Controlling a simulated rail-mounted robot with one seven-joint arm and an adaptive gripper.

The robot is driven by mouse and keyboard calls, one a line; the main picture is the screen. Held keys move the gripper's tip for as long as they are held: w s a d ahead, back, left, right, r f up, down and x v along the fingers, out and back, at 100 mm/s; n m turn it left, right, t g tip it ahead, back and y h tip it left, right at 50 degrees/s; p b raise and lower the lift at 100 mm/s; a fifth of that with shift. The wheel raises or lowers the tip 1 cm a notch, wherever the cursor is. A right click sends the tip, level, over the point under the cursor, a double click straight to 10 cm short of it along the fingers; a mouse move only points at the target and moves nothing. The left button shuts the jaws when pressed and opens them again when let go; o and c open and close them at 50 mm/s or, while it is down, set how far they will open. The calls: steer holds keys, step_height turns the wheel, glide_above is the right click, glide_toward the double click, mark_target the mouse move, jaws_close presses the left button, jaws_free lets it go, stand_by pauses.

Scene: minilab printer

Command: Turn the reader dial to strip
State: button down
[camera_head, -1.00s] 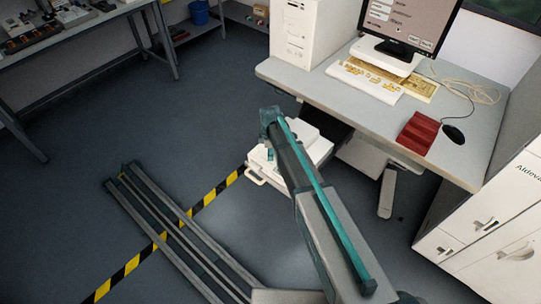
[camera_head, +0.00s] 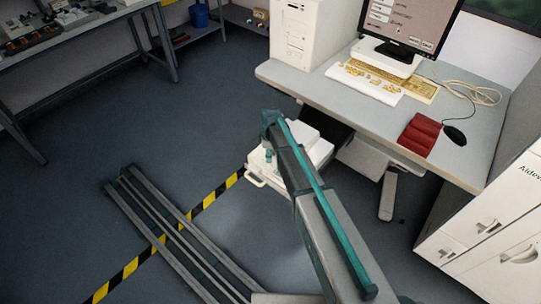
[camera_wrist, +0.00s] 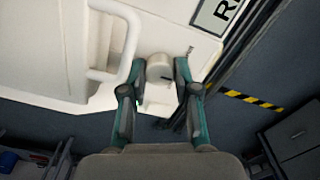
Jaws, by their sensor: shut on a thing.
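The reader is a white device low beside the desk (camera_head: 313,152), partly hidden behind my arm in the head view. Its white body fills the upper left of the wrist view (camera_wrist: 50,45). The pale round dial (camera_wrist: 159,67) sits at the reader's edge, with a dark pointer line across its lower right. My gripper (camera_wrist: 161,66) is shut on the dial, one teal finger on each side. Position labels around the dial are too small to read; only a small mark shows up and to its right.
A white bar handle (camera_wrist: 122,45) stands just left of my gripper. A label plate with a large "R" (camera_wrist: 222,14) is at the upper right. The desk (camera_head: 345,112) stands above and behind the reader, with a red block (camera_head: 419,135) on it.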

steer(key=c, duration=0.8)
jaws_free()
steer(key=shift+c, duration=0.2)
steer(key=shift+r, duration=0.15)
step_height(320, 180, up, 12)
steer(key=s+d+f+m, duration=0.2)
steer(key=s+d, duration=0.1)
steer(key=d, duration=0.1)
steer(key=s+d+f+m, duration=0.2)
steer(key=s+d, duration=0.2)
steer(key=s+d+f+m, duration=0.2)
steer(key=s+d+m, duration=0.1)
steer(key=s+d, duration=0.1)
steer(key=shift+f, duration=0.2)
steer(key=s+d+f+m, duration=0.4)
steer(key=s+d+m, duration=0.45)
steer(key=s, duration=0.45)
steer(key=s+f+g, duration=0.3)
steer(key=s+f, duration=0.6)
steer(key=s, duration=0.5)
steer(key=s+f+g, duration=0.3)
steer(key=s+f, duration=0.6)
steer(key=s, duration=0.5)
steer(key=shift+g, duration=0.4)
